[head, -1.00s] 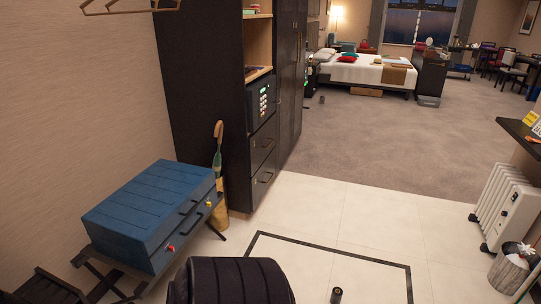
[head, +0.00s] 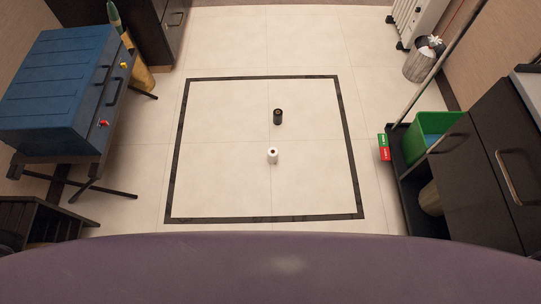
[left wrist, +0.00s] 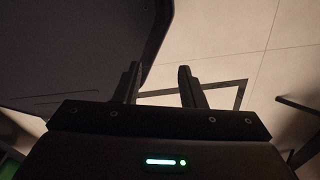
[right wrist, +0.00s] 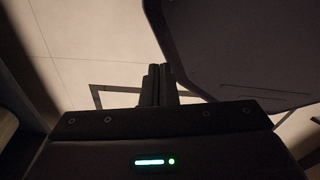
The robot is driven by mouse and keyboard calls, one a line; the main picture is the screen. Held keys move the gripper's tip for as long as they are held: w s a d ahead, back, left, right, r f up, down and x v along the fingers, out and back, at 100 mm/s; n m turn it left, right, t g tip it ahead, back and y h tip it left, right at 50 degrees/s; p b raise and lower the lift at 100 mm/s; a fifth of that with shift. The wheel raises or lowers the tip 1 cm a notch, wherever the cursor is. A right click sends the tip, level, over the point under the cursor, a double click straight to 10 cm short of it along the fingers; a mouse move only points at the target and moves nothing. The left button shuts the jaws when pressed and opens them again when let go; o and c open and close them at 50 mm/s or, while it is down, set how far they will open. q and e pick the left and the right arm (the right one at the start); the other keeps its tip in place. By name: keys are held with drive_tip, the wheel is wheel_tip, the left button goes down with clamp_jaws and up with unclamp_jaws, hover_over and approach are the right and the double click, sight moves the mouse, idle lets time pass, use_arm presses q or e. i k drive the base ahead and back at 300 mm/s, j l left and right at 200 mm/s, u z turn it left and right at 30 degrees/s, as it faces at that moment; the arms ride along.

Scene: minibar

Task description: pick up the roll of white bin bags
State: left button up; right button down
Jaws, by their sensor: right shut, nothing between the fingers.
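A small white roll (head: 272,156) stands upright on the pale tile floor inside a black square outline, in the head view. A similar black roll (head: 278,117) stands just beyond it. My left gripper (left wrist: 160,80) is open and empty in the left wrist view, well away from the rolls. My right gripper (right wrist: 159,72) is shut with nothing in it in the right wrist view. Neither gripper shows in the head view, and neither roll shows in the wrist views.
A blue case (head: 62,85) sits on a folding rack at left. At right stand a trolley with a green bin (head: 430,137), a dark cabinet (head: 500,160), a white heater (head: 418,18) and a waste bin (head: 424,60). The floor around the rolls is clear.

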sight(273, 156)
drive_tip(key=i+j+z, duration=0.15)
drive_tip(key=i+j, duration=0.15)
drive_tip(key=i+j+z, duration=0.15)
drive_tip(key=i+j, duration=0.15)
drive_tip(key=j, duration=0.15)
drive_tip(key=i+j+z, duration=0.15)
drive_tip(key=j, duration=0.3)
drive_tip(key=i+j+z, duration=0.15)
drive_tip(key=i+j, duration=0.2)
drive_tip(key=j, duration=0.1)
